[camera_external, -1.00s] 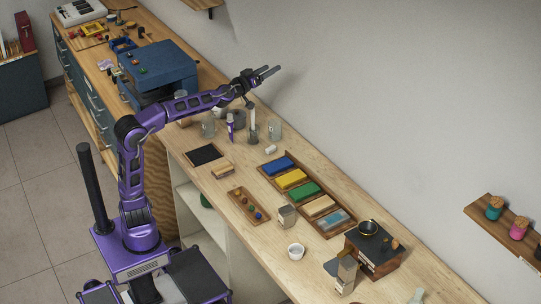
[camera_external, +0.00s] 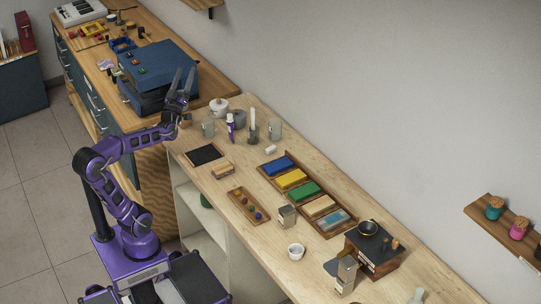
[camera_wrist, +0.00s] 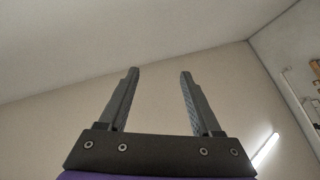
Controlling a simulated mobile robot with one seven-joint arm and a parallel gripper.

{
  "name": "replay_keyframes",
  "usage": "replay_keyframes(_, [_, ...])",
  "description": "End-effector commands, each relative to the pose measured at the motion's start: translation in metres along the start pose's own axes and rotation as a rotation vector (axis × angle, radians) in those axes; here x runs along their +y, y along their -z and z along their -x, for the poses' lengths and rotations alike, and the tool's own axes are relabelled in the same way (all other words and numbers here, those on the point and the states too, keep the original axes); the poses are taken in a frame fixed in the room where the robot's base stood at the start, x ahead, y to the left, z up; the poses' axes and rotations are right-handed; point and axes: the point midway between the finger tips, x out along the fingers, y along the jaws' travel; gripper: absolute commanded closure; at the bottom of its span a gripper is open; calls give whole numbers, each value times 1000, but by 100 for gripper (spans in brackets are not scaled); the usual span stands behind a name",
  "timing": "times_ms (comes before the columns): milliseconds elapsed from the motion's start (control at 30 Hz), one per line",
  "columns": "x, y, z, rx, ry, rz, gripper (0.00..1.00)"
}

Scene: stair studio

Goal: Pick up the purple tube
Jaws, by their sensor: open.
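The purple tube (camera_external: 230,127), purple with a white part, stands upright near the far left end of the light wooden bench (camera_external: 240,170) in the external view. My gripper (camera_external: 184,79) is to the left of the tube and higher in the picture, with its fingers pointing up in front of the blue case. The fingers are apart with nothing between them. In the wrist view my open gripper (camera_wrist: 160,73) faces only the wall and ceiling, and the tube is out of that view.
Grey cups (camera_external: 208,127) (camera_external: 274,128), a dark upright holder (camera_external: 252,130) and a white lidded pot (camera_external: 219,106) stand close around the tube. A black pad (camera_external: 204,154) lies in front. The blue case (camera_external: 160,66) is on the left bench. A tray of coloured blocks (camera_external: 344,232) lies to the right.

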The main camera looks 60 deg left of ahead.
Motion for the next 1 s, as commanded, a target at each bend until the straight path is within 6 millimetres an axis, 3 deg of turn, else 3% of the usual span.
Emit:
replay_keyframes(33, [-52, -338, 70, -605, 38, -207, 34])
replay_keyframes(233, [-70, -341, 106, -585, -11, -256, 34])
replay_keyframes(433, [-76, -341, 118, -584, -31, -274, 34])
replay_keyframes(800, [-78, -356, 94, -586, -30, -277, 34])
replay_keyframes(1000, [-81, -383, 57, -583, -29, -276, 34])
